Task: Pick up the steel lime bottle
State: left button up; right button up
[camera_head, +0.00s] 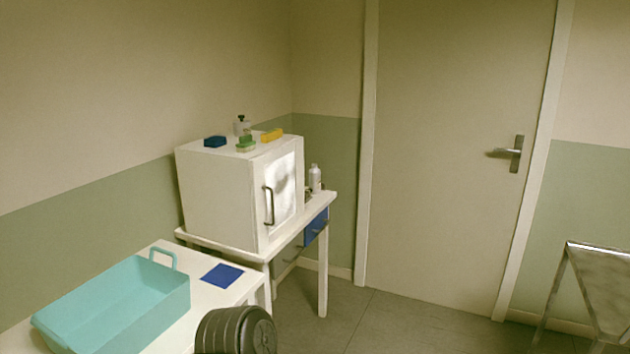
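I cannot make out a steel lime bottle for certain. A small pale grey bottle (241,127) with a dark top stands at the back on top of the white cabinet (215,195). A small green object (246,144) sits in front of it, too small to tell its shape. A white bottle (315,180) stands upright on the table just right of the cabinet. Neither of my grippers shows in the head view.
A dark blue block (215,141) and a yellow object (271,135) also lie on the cabinet, whose door has a handle. A teal tray (150,312) and a blue square (223,275) are on the nearer white table. A metal table (601,285) stands far right. Floor between is clear.

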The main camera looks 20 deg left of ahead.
aim_at(314, 172)
jog(key=u, duration=0.75)
jog(key=i+l+u, duration=0.2)
jog(key=u, duration=0.2)
jog(key=i+l+u, duration=0.6)
jog(key=u, duration=0.25)
jog(key=i+l, duration=0.2)
jog(key=l, duration=0.25)
jog(key=i+l+u, duration=0.1)
jog(key=l, duration=0.35)
jog(key=i+l+u, duration=0.1)
jog(key=i+l, duration=0.15)
jog(key=l, duration=0.25)
jog(key=i+l, duration=0.15)
jog(key=l, duration=0.3)
jog(key=i+l+u, duration=0.1)
jog(key=l, duration=0.4)
jog(key=i+l, duration=0.15)
jog(key=l, duration=0.35)
jog(key=i+l+u, duration=0.15)
jog(key=l, duration=0.35)
jog(key=i+l, duration=0.1)
jog(key=l, duration=0.4)
jog(key=l+u, duration=0.4)
jog(key=k+l+u, duration=0.1)
jog(key=u, duration=0.3)
jog(key=k+l+u, duration=0.15)
jog(key=l+u, duration=0.25)
jog(key=k+l+z, duration=0.25)
jog(key=i+l, duration=0.05)
